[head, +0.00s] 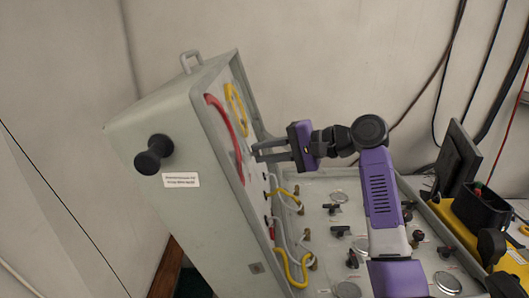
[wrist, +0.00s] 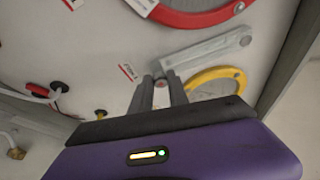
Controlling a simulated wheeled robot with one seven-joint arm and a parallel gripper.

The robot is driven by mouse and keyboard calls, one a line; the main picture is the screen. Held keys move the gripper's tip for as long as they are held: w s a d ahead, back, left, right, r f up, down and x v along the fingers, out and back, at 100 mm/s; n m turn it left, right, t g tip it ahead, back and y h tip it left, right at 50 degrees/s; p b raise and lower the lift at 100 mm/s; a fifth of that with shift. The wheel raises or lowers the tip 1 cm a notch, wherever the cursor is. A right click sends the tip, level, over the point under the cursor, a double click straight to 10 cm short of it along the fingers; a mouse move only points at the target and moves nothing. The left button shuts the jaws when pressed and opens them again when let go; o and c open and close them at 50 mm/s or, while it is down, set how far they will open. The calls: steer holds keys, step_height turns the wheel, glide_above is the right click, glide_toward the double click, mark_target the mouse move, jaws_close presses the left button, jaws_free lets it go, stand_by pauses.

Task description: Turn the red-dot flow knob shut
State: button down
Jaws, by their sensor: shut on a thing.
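My gripper (head: 256,152) reaches the inner face of the upright case lid in the head view. In the wrist view my gripper (wrist: 160,80) has its two grey fingers shut on a small knob. A reddish spot, the red-dot flow knob (wrist: 160,83), shows between the fingertips; most of the knob is hidden by the fingers. A grey bar (wrist: 208,48) runs on the panel from near the fingertips up to the right. In the head view the knob is hidden by the fingers.
A red ring (wrist: 195,18) and a yellow ring (wrist: 216,74) lie close to the fingers. Yellow and white hoses (head: 284,196) hang below. A black knob (head: 154,155) sticks out of the lid's outer side. A yellow case (head: 462,226) with a screen stands at right.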

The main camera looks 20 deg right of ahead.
steer(key=shift+d, duration=0.15)
steer(key=c, duration=1.3)
jaws_free()
steer(key=b+v, duration=0.2)
steer(key=v, duration=0.5)
steer(key=shift+s+d+r, duration=0.15)
steer(key=shift+s+d, duration=0.1)
steer(key=shift+w, duration=0.1)
